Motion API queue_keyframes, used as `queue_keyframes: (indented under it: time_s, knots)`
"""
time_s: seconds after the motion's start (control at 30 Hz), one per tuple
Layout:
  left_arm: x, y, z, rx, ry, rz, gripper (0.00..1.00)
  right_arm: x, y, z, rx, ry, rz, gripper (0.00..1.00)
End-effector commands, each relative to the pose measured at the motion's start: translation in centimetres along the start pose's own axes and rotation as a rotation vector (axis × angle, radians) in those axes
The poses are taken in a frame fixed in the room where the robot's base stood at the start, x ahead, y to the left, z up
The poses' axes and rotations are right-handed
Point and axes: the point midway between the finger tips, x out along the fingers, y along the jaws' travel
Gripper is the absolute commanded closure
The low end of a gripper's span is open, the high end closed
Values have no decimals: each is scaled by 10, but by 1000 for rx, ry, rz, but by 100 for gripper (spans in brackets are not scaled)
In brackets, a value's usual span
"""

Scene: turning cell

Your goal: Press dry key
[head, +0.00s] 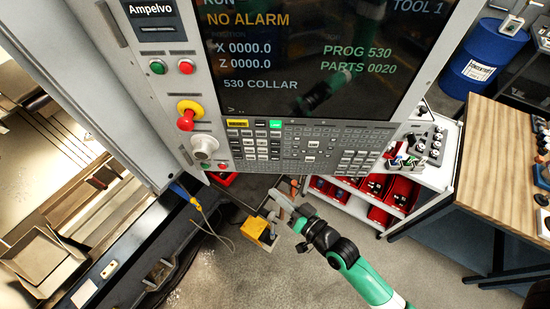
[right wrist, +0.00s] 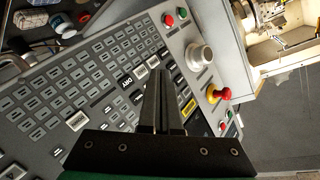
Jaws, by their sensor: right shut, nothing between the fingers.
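The machine's key panel (head: 310,145) sits below its screen (head: 310,55) in the head view. It holds rows of grey keys, a yellow key (head: 238,123), a lit green key (head: 275,124) and a few white keys. My right gripper (head: 276,197) is shut and empty, below the panel in the head view. In the right wrist view its fingers (right wrist: 158,78) point toward the keys, with the yellow key (right wrist: 188,107) to their right. I cannot tell any contact. My left gripper is out of view.
A red emergency button (head: 186,121) on a yellow base and a pale knob (head: 204,146) stick out left of the keys. The screen reads NO ALARM. A cart with red bins (head: 380,215) and a wooden bench (head: 505,150) stand at right.

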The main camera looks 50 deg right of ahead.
Motion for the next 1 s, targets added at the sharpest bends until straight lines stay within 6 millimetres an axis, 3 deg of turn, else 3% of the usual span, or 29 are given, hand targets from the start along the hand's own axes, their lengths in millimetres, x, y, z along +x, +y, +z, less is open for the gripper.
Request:
queue_keyframes:
  time_s: [0.17,0.37,0.63,1.0]
  knots:
    - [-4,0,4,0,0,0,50,3,3,-1,0,3,0,100]
    - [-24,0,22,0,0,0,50,16,15,-6,0,8,0,100]
    - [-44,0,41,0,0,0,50,43,33,-29,0,7,-1,100]
    - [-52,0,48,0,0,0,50,62,44,-45,0,2,-1,100]
